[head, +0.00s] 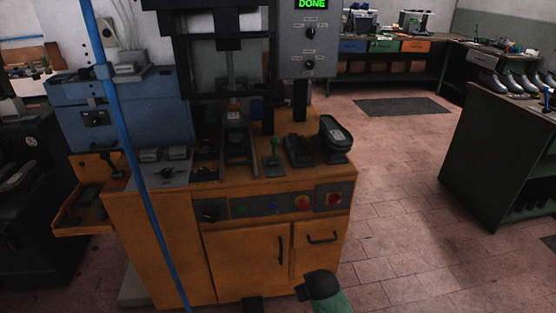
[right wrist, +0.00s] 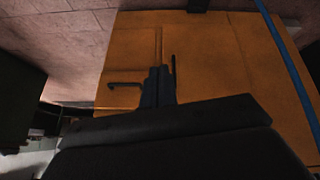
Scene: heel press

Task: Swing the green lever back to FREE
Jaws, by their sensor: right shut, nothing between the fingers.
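The green lever (head: 274,152) stands nearly upright on a small grey plate (head: 269,177) on top of the orange press bench, right of the dark slide rails. Its position markings are too small to read. My right gripper (right wrist: 158,85) is shut and empty in the right wrist view, in front of the orange cabinet doors. In the head view part of my right arm (head: 322,290) shows at the bottom edge, low and well apart from the lever. My left gripper is not in view.
The press's grey panel (head: 309,40) reads DONE in green. Buttons (head: 303,203) line the front of the orange bench (head: 235,260). A blue pole (head: 130,150) crosses the left side.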

